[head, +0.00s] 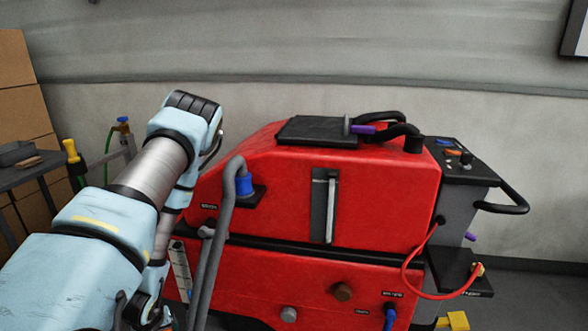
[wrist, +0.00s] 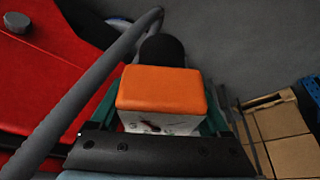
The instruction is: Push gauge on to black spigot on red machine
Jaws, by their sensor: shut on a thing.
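My gripper (wrist: 160,112) is shut on a boxy gauge (wrist: 160,90) with an orange top and a white face with dark and red marks. Its green fingers grip the two sides. A rounded black piece (wrist: 162,50) shows just beyond the gauge. I cannot tell whether it is part of the gauge or the spigot, or whether they touch. The red machine (head: 270,190) fills the middle of the head view and shows at the left in the wrist view (wrist: 45,60). In the head view my arm reaches down at the machine's left side, and the gauge is not discernible there.
A grey hose (head: 215,240) loops down the machine's left front; it also runs close beside the gauge in the wrist view (wrist: 85,95). Boxes (wrist: 285,140) stand at the right.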

